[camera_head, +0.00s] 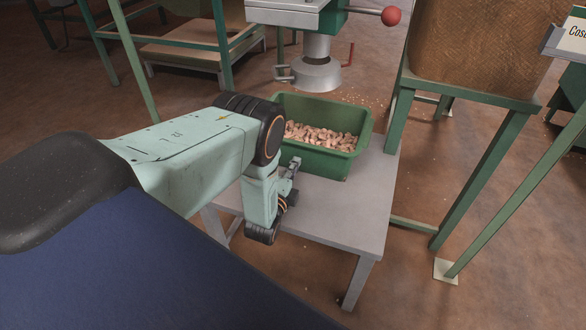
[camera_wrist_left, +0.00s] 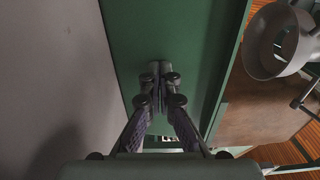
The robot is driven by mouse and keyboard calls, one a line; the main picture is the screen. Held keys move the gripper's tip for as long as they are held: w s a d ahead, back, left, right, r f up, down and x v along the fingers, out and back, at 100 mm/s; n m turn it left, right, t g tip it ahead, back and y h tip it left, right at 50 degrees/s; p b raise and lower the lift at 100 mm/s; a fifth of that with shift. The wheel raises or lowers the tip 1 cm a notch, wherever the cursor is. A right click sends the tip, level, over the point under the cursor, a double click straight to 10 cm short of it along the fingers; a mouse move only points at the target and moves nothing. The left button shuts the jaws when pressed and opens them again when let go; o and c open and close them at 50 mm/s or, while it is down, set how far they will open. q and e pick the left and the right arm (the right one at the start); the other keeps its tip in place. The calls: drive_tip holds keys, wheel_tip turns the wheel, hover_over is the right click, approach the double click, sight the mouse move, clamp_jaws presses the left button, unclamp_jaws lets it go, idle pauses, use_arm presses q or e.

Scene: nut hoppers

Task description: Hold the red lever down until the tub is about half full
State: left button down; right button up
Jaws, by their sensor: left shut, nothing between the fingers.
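The red lever (camera_head: 391,16) is a red ball on a rod, sticking out to the right of the hopper's outlet, roughly level. The green tub (camera_head: 325,164) stands on a grey table under the metal spout (camera_head: 316,75). Nuts (camera_head: 322,136) cover its floor, their surface below the rim. My left gripper (camera_head: 296,164) is low at the tub's near left side, well below the lever. In the left wrist view its fingers (camera_wrist_left: 162,72) are shut and empty, pointing at the tub's green wall (camera_wrist_left: 185,30); I cannot tell if they touch it. My right gripper is out of view.
The grey table (camera_head: 345,215) has bare room in front of the tub. A smaller red handle (camera_head: 350,53) is beside the spout. A brown hopper (camera_head: 480,45) on green legs stands close on the right. Nuts lie scattered on the floor behind the tub.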

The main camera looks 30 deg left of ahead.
use_arm(q)
drive_tip(key=shift+w+a, duration=0.2)
drive_tip(key=shift+w, duration=0.25)
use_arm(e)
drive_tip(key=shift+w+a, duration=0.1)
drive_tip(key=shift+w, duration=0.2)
use_arm(q)
drive_tip(key=shift+s+f, duration=0.1)
drive_tip(key=shift+s, duration=0.05)
